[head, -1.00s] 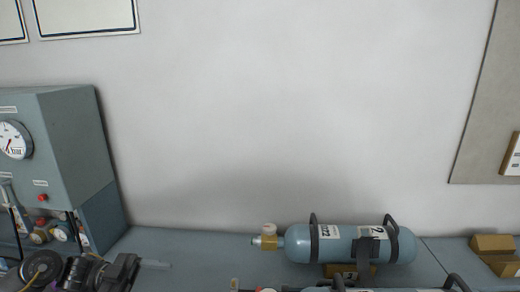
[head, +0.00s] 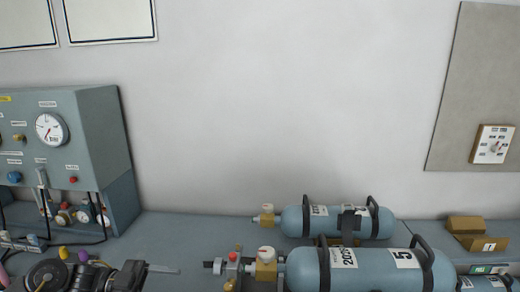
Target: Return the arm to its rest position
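My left arm comes in at the lower left corner, with dark round joints. My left gripper (head: 160,269) ends it, with a thin pale finger pointing right above the bench. I cannot tell its opening, and I see nothing held. My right gripper is not in view.
A grey-blue gauge panel (head: 97,135) stands at the left. Two blue cylinders with black handles, a far one (head: 295,222) and a near one (head: 305,268), lie on the bench (head: 190,235). Cardboard-coloured boxes (head: 465,224) sit at the right. A wall board (head: 460,100) hangs behind.

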